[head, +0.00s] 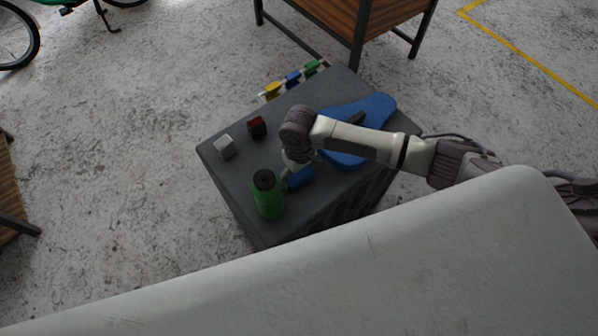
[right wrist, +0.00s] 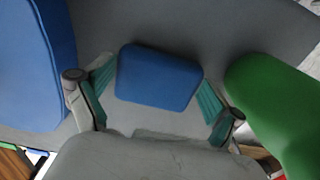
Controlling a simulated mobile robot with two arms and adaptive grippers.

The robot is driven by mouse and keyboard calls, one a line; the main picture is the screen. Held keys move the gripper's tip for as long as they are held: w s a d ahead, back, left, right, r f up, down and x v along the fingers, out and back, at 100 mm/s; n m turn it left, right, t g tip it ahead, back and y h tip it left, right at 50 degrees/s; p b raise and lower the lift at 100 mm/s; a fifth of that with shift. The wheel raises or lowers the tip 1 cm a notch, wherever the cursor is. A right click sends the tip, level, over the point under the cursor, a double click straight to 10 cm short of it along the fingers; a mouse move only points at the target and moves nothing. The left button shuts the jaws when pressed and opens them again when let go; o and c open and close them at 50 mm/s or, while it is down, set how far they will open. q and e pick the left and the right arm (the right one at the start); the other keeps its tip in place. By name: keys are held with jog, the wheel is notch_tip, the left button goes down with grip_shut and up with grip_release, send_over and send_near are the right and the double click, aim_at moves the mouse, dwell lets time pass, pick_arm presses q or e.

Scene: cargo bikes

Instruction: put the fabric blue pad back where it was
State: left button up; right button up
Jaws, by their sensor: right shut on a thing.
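The fabric blue pad (head: 301,178) is a small blue block over the grey box top, just right of the green bottle and partly hidden by my right arm. In the right wrist view the pad (right wrist: 158,77) sits between the teal fingers of my right gripper (right wrist: 157,98). My right gripper (head: 293,181) points down and is shut on the pad. I cannot tell whether the pad touches the surface. My left gripper is not in view.
The green bottle (head: 267,196) stands close beside the gripper. A dark red cube (head: 257,127) and a pale grey cube (head: 226,147) are on the grey box top (head: 318,91). A large blue saddle-shaped piece (head: 376,106) lies at right, partly under my arm. Coloured blocks (head: 292,77) line the back edge.

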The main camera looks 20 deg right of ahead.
aim_at(299, 175)
jog(key=o, duration=0.7)
jog(key=shift+f, duration=0.1)
notch_tip(299, 175, up, 12)
jog(key=shift+r+p, duration=0.15)
jog(key=shift+p, duration=0.45)
